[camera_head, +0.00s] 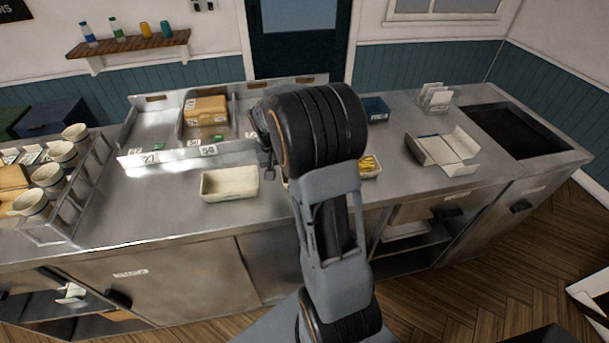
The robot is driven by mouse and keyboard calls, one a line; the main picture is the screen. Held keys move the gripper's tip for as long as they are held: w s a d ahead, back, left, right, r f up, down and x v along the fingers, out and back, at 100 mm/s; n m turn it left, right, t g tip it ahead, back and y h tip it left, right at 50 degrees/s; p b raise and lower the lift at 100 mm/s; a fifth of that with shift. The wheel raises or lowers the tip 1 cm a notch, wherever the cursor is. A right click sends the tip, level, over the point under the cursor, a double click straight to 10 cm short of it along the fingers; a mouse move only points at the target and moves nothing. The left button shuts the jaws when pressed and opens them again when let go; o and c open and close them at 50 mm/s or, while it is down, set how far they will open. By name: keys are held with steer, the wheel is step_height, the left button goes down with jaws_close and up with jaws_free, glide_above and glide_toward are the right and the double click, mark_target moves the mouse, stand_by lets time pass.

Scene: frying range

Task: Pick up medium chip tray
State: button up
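An empty cream tray (229,184) lies on the steel counter left of my arm. A second pale tray with yellow chips (370,164) sits on the counter just right of my arm, and my arm hides much of it. The picture does not show which is the medium chip tray. My gripper (267,166) shows only in part, as a small dark end at the left of my arm, above the counter and to the right of the empty tray. Whether its fingers are open or shut is not clear.
A low steel rack (160,159) with number labels and a cardboard box (205,109) stands behind the empty tray. White cups (62,152) stand in a holder at left. An opened carton (441,150) and a dark recessed basin (515,130) are at right.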

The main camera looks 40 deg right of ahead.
steer(key=shift+s+d+f, duration=0.1)
steer(key=shift+d+f, duration=0.05)
steer(key=shift+f, duration=1.2)
jaws_close()
stand_by(0.4)
